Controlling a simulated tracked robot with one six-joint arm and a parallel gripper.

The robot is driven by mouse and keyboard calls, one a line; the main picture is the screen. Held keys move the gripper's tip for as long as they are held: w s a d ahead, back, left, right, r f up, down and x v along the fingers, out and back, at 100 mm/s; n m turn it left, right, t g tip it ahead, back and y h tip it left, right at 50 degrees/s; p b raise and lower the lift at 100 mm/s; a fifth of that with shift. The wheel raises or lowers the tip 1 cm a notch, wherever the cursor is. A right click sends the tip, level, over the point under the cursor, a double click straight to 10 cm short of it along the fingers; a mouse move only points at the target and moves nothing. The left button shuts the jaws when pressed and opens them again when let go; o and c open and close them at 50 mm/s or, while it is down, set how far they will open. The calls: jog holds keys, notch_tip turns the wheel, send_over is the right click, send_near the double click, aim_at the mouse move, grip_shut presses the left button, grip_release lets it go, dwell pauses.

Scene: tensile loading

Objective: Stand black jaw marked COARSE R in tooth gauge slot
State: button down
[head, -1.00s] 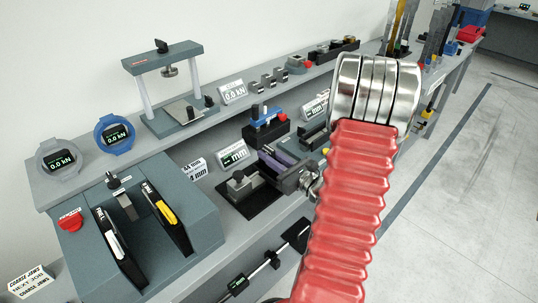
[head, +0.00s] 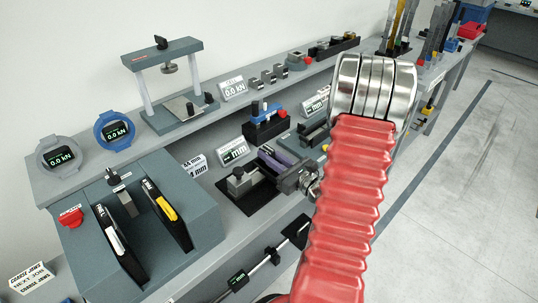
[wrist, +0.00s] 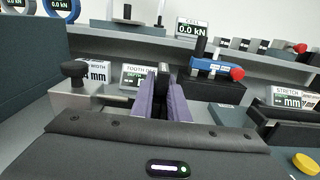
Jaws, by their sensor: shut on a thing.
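My gripper (wrist: 164,92) has purple fingers and is shut on a small dark piece (wrist: 163,71), which looks like the black jaw. Only a little of it shows between the fingertips, and no marking is readable. The tooth gauge (wrist: 82,97) has a grey block with a dark knob, left of the fingers in the wrist view. A sign reading TOOTH (wrist: 137,75) stands behind it. In the head view my gripper (head: 277,160) is beside the gauge (head: 240,182), over its black base. The slot and the jaw's lower end are hidden.
A blue-and-black device with a red knob (head: 265,122) stands behind my gripper. A grey fixture (head: 190,232) with two black upright pieces is at the left. A caliper-like tool (head: 262,265) lies on the lower shelf. The floor at the right is clear.

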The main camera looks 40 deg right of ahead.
jog(key=c, duration=1.6)
grip_release()
jog(key=shift+f, duration=0.1)
jog(key=shift+c, duration=0.2)
jog(key=shift+f, duration=0.1)
jog(key=s, duration=1.3)
jog(key=shift+s, duration=0.4)
jog(key=shift+d, duration=0.1)
